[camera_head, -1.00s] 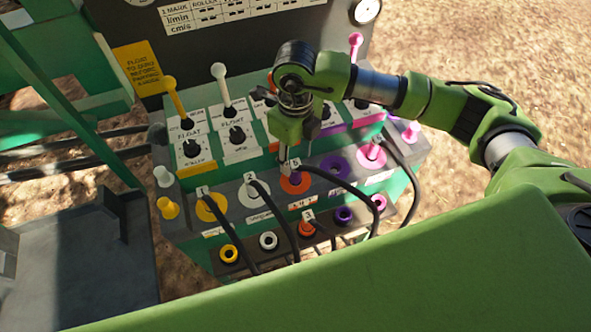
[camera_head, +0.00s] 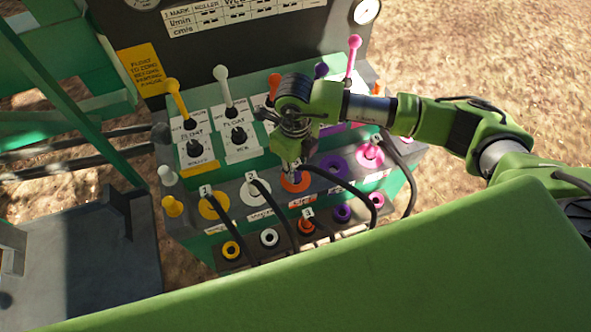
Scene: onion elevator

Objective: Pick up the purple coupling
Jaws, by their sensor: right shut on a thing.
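My right gripper (camera_head: 291,172) points down at the orange ring socket (camera_head: 297,184) in the upper row of the green panel. It is shut on the end of a black hose (camera_head: 335,181) at that socket. The coupling in its jaws is mostly hidden, and I cannot tell its colour or whether it is seated. The hose arcs right and down from there. The upper purple ring socket (camera_head: 334,167) is just right of the gripper, with no hose seen in it. A lower purple socket (camera_head: 342,213) sits below. My left gripper is not in view.
Other black hoses run from the yellow (camera_head: 213,207), white (camera_head: 253,193) and pink (camera_head: 370,155) upper sockets. Levers, including a yellow one (camera_head: 177,98) and a pink one (camera_head: 352,57), stand behind the gripper. Bare ground lies to the right.

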